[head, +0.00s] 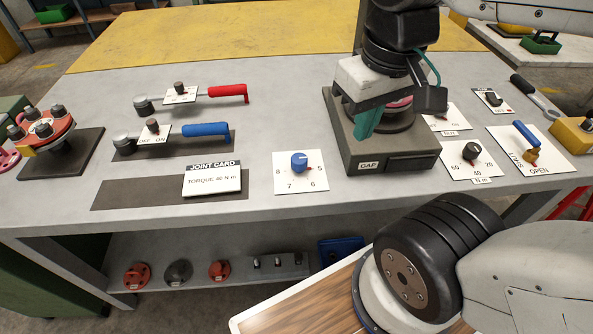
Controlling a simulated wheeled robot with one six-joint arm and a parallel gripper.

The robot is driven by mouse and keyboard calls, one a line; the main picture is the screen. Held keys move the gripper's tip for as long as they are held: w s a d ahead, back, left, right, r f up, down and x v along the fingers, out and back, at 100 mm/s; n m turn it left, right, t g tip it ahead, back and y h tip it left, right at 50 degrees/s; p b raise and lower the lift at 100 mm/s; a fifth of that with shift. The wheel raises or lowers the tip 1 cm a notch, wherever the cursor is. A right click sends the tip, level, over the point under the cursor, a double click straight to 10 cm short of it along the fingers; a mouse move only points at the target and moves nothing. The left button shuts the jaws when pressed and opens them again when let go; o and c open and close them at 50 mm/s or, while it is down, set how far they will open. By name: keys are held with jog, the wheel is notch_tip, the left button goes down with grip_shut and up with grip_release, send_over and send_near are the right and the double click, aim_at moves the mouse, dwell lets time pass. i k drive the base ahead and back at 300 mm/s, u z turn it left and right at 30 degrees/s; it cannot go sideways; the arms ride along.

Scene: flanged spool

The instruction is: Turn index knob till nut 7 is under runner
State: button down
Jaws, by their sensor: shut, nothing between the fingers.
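The index knob (299,160) is blue and sits on a white plate on the bench, left of the middle. The figures 5, 6, 7 and 8 show around its front. A small red mark lies at its lower right, toward 5 and 6. The red flange with several dark nuts (44,128) stands on a dark base at the far left. I cannot read nut numbers or tell which nut is under a runner. My gripper (364,124) has teal fingers, shut and empty, above or in front of the GAP block, right of the knob and apart from it.
The GAP block (395,153) stands right of the knob. A red-handled tool (228,91) and a blue-handled tool (205,129) lie to the left, behind a joint card (212,179) reading torque 40 N m. A torque dial (470,155) and a blue lever (525,135) are at right.

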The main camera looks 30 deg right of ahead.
aim_at(299, 161)
jog(key=k, duration=1)
jog(key=z, duration=1.05)
jog(key=i, duration=0.9)
jog(key=u, duration=1.45)
